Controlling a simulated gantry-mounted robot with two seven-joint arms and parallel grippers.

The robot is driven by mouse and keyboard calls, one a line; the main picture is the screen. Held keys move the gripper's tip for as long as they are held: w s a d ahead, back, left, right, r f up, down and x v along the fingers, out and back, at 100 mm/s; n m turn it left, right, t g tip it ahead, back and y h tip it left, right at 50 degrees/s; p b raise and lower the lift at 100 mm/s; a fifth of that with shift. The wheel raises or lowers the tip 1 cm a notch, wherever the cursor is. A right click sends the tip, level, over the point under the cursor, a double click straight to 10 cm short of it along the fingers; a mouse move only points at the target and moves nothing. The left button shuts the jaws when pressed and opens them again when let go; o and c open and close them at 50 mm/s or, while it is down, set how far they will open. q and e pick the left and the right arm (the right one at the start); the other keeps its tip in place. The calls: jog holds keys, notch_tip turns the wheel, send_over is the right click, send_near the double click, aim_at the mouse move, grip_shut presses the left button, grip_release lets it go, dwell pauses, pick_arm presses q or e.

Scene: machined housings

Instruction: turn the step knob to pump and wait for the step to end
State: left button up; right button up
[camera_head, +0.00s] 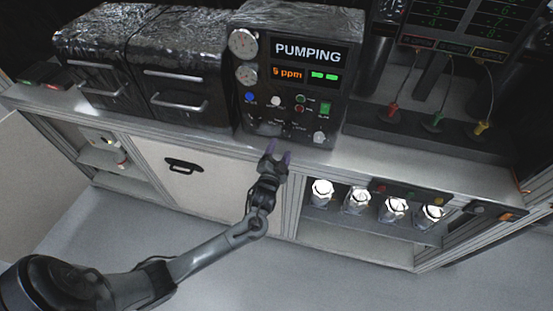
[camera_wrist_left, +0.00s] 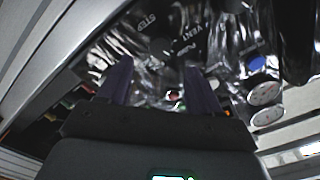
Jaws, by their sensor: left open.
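The dark control unit (camera_head: 296,80) stands on the counter, and its screen (camera_head: 305,52) reads PUMPING above "5 ppm" and green bars. A light knob (camera_head: 319,136) sits at the panel's lower right; it may be the step knob, and its pointer is too small to read. A label that seems to read STEP (camera_wrist_left: 147,22) shows upside down in the left wrist view. My left gripper (camera_head: 278,153) is open, with its purple fingers apart and empty, just in front of the panel's lower edge. Its fingers (camera_wrist_left: 157,68) also frame the panel in the left wrist view. My right gripper is not in view.
Two dark cases (camera_head: 185,90) with handles stand left of the unit. A rack with red, green and yellow probes (camera_head: 433,122) is at right. Several silver-capped items (camera_head: 357,198) stand on the shelf below. The floor (camera_head: 330,285) in front is clear.

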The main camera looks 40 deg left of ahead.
pick_arm(q)
jog(key=v, duration=0.3)
jog(key=shift+s+d, duration=0.15)
jog(key=shift+s, duration=0.1)
